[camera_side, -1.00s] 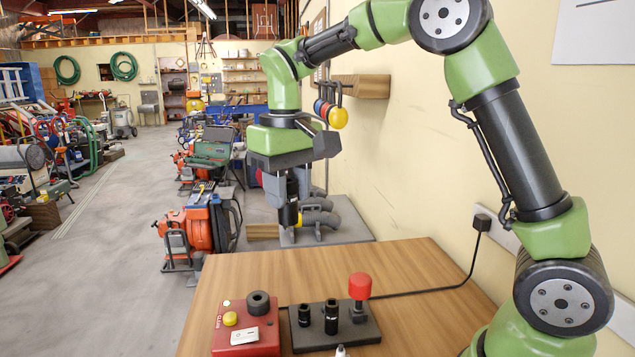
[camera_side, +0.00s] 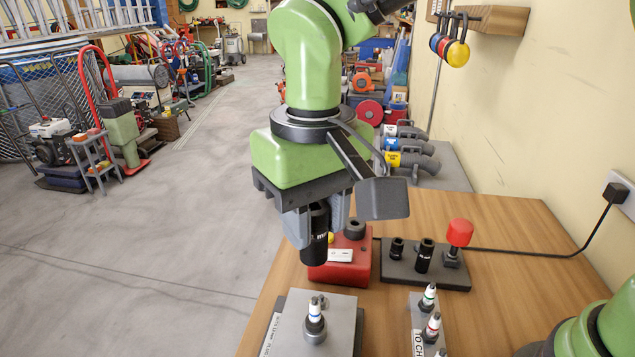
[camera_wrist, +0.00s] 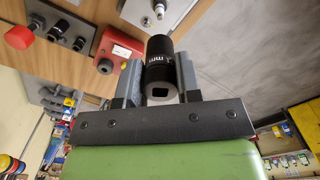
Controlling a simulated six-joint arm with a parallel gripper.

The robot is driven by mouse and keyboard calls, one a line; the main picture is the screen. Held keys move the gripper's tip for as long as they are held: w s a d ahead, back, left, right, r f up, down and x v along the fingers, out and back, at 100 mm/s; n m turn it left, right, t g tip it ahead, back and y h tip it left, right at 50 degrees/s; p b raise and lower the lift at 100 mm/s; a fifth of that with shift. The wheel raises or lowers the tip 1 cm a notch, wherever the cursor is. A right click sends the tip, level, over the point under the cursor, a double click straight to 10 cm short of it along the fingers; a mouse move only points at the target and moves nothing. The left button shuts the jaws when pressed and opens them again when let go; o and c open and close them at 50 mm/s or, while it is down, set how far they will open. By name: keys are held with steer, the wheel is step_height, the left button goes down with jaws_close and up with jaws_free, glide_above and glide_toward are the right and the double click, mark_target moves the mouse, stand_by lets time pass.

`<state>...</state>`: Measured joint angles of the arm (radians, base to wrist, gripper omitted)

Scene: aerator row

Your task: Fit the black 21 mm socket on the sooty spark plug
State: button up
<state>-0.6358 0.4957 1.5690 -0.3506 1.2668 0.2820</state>
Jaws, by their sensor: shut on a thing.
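My gripper (camera_side: 318,228) is shut on a black socket (camera_side: 319,240), held upright in the air. Part of the socket's marking, ending in "mm", shows; its number cannot be read fully. In the wrist view the socket (camera_wrist: 160,66) sits between the two grey fingers. A spark plug (camera_side: 315,312) with a white, blue-banded top stands upright in a grey block (camera_side: 340,305), below the socket and apart from it. Two more plugs, one green-banded (camera_side: 429,296) and one red-banded (camera_side: 432,326), stand in a holder to the right. I cannot tell from colour which plug is sooty.
A red box (camera_side: 350,262) stands behind the grey block. A pipe stand (camera_side: 450,165) is farther back.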

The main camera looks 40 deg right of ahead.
glide_above(315, 299)
steer(key=shift+f, duration=2.8)
steer(key=shift+f, duration=0.4)
steer(key=shift+f, duration=2.65)
steer(key=shift+f, duration=0.1)
steer(key=o, duration=1)
steer(key=shift+r, duration=3.55)
